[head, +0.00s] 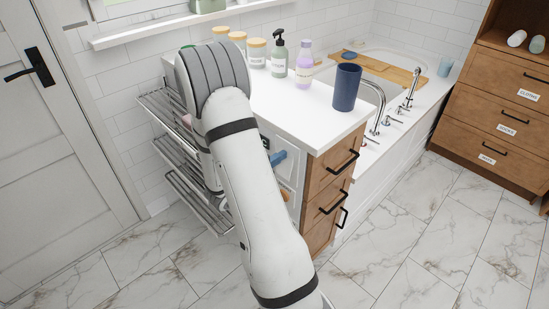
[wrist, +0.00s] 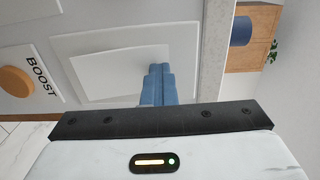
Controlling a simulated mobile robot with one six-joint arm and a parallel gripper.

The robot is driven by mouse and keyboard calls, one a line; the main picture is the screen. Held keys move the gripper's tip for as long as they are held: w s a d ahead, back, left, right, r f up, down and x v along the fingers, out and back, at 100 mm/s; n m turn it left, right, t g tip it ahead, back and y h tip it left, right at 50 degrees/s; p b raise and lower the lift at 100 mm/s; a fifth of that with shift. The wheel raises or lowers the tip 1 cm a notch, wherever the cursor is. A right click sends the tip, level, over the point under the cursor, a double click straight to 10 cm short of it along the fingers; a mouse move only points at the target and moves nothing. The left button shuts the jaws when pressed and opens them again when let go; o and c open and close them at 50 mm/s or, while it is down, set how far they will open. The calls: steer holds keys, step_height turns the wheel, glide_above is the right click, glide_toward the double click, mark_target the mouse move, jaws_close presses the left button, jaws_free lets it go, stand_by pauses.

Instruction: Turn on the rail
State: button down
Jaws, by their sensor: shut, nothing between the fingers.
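The rail with chrome bars (head: 185,175) stands against the white tiled wall, left of the counter unit and partly behind my arm. In the wrist view, a white panel carries a large white rocker-like plate (wrist: 110,60) and an orange round knob (wrist: 16,81) beside the word BOOST. The orange knob also shows in the head view (head: 284,195). My gripper (wrist: 159,70) has its blue fingers shut and empty, in front of the plate's right part. I cannot tell whether the tips touch it. In the head view the blue fingers (head: 279,157) are beside the panel on the counter's end.
The white counter (head: 330,115) holds a navy cup (head: 346,87), a purple bottle (head: 304,66), a pump bottle (head: 279,57) and several jars. A bath with a wooden tray (head: 385,68) lies behind. The marble floor at front right is clear. A door (head: 60,130) is at left.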

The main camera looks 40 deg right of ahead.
steer(key=s+a+r+p, duration=0.1)
steer(key=a+r+p, duration=0.1)
steer(key=a, duration=1.1)
steer(key=shift+s+a, duration=0.35)
steer(key=shift+p, duration=0.3)
steer(key=s+a+r+m+g+y+p, duration=0.25)
steer(key=s+r+m+g+y, duration=0.6)
steer(key=m, duration=1.15)
steer(key=s+a+r+m+t+y+p, duration=0.3)
steer(key=a+r+m+t+y, duration=0.6)
steer(key=m, duration=0.8)
steer(key=shift+s+a+r+p, duration=0.35)
steer(key=shift+s+a, duration=0.15)
steer(key=shift+s, duration=0.65)
